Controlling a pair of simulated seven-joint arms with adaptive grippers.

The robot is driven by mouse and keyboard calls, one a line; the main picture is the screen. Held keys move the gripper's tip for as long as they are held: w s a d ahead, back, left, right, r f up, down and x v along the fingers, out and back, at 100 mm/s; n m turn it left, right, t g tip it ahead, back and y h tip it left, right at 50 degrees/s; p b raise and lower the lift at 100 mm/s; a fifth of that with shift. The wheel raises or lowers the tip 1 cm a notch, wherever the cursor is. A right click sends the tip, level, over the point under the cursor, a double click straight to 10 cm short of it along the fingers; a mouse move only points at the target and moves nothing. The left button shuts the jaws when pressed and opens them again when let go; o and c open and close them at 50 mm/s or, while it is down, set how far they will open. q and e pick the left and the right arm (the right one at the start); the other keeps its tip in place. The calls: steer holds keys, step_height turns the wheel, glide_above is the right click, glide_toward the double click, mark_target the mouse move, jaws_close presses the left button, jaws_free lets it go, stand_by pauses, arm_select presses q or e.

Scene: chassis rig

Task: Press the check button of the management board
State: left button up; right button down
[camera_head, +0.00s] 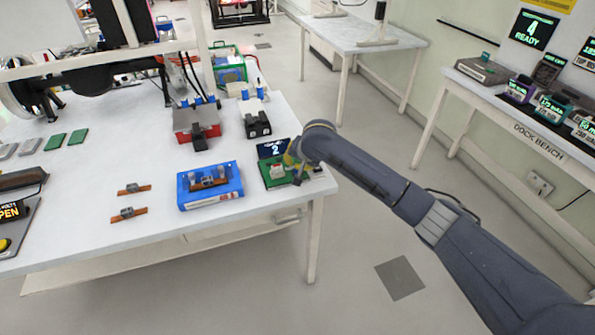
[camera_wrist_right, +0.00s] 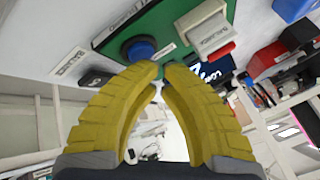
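The green management board (camera_head: 268,172) lies near the right front corner of the table, under my right gripper (camera_head: 297,172), which is partly hidden by my arm. In the right wrist view the board (camera_wrist_right: 112,35) carries a round blue button (camera_wrist_right: 140,49) on a dark base. A white block with a red part (camera_wrist_right: 205,30) also sits on it. The right gripper's yellow fingers (camera_wrist_right: 166,68) have their tips nearly together, empty, just beside the blue button in the picture. I cannot tell whether they touch it. My left gripper is not in view.
A dark display reading 2 (camera_head: 273,148) stands behind the board. A blue tray (camera_head: 211,198) is to its left, with a black box (camera_head: 256,122) and red box (camera_head: 196,124) behind. Two brown strips (camera_head: 128,213) lie farther left. The floor right of the table is clear.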

steer(key=shift+f, duration=0.45)
stand_by(0.6)
steer(key=shift+r, duration=0.9)
steer(key=shift+r, duration=2.5)
